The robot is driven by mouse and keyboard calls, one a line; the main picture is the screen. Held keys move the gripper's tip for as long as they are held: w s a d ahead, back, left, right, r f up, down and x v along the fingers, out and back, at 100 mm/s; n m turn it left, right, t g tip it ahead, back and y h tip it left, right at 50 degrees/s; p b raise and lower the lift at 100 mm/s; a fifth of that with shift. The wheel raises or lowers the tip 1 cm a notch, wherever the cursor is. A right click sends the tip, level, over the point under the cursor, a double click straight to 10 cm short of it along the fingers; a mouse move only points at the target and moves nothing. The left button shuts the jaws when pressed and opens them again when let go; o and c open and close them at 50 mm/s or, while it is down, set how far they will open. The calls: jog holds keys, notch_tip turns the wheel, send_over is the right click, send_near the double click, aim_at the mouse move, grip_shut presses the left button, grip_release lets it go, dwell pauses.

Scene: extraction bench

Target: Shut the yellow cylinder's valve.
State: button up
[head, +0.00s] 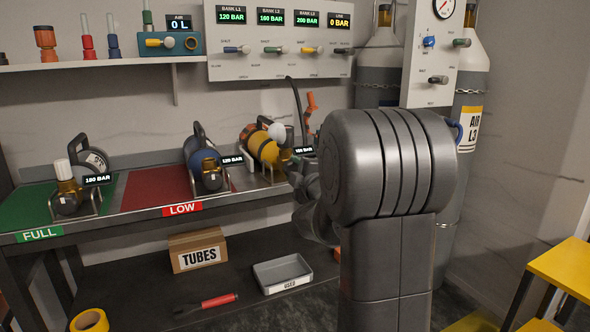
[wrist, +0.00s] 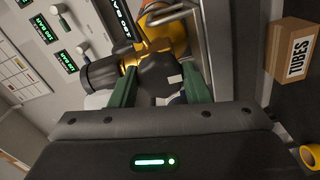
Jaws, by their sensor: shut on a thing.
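The yellow cylinder (head: 263,146) lies in a rack at the right end of the bench, with a black carry handle and a pale rounded knob at its near end. It also shows in the wrist view (wrist: 178,42), with brass fittings. In the wrist view my gripper (wrist: 159,82) has its two green fingers on either side of a dark round valve part (wrist: 160,72) with a small white mark, and is shut on it. In the head view my arm hides the gripper and most of the valve end.
A blue cylinder (head: 206,165) lies on the red LOW mat (head: 150,189); a grey one (head: 93,160) on the green FULL mat (head: 25,210). A panel with coloured valves (head: 280,40) hangs above. A TUBES box (head: 197,250) and grey tray (head: 282,272) sit below.

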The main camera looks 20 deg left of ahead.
jog(key=m+p, duration=0.1)
jog(key=m, duration=0.3)
jog(key=shift+m, duration=0.3)
jog(key=m+p, duration=0.2)
jog(key=m, duration=0.2)
jog(key=shift+m, duration=0.3)
jog(key=m+p, duration=0.2)
jog(key=m, duration=0.2)
jog(key=shift+s+m, duration=0.1)
jog(key=shift+m, duration=0.2)
jog(key=shift+s+a+m+p, duration=0.1)
jog(key=shift+m+p, duration=1.7)
jog(key=shift+m, duration=3.6)
jog(key=shift+a+m+p, duration=0.1)
jog(key=shift+m+p, duration=1.7)
jog(key=shift+m, duration=3.6)
jog(key=o, duration=1)
